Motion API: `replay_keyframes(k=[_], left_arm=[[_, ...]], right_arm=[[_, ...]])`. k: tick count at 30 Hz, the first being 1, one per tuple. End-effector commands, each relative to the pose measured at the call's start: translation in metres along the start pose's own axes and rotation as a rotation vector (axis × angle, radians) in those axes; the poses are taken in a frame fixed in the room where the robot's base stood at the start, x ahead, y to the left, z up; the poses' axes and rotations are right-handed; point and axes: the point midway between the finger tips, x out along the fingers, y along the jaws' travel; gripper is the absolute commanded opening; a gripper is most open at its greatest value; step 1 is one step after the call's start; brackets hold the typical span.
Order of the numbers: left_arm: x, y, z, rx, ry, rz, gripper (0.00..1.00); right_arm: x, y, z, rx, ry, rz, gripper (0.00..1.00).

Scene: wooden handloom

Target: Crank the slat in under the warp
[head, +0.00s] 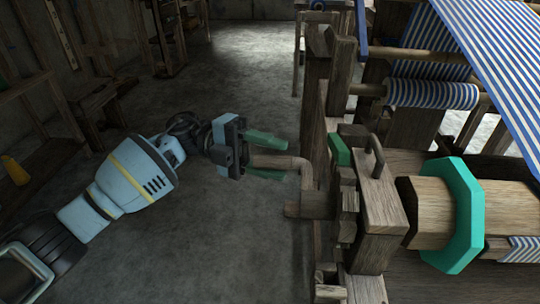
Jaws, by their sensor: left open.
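My left gripper (284,163) comes in from the left and is open. Its two green fingers lie on either side of the wooden crank's grip (270,160), one above and one below in the picture. I cannot tell whether they touch it. The crank arm (308,185) bends down from the grip beside the loom's side frame. The blue-and-white striped warp (490,50) slopes across the upper right. A thick wooden beam (505,208) with a green octagonal flange (463,215) lies at the right. I cannot make out the slat for certain. My right gripper is out of view.
The loom's wooden posts (313,95) and frame blocks (380,215) stand close to the right of the crank. A striped cloth roll (432,94) sits behind. Wooden shelving (40,80) stands at the far left.

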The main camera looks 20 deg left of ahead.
Motion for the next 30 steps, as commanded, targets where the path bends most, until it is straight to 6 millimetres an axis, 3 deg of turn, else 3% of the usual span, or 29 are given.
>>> replay_keyframes(k=[7, 19, 30], left_arm=[[-0.012, 0.001, 0.001, -0.002, -0.002, 0.002, 0.45], [-0.070, 0.000, 0.001, 0.000, -0.002, 0.000, 0.45], [-0.079, 0.000, 0.000, 0.001, 0.000, 0.000, 0.45]], right_arm=[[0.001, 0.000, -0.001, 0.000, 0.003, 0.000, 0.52], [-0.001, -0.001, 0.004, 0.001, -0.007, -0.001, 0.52], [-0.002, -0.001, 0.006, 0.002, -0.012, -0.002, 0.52]])
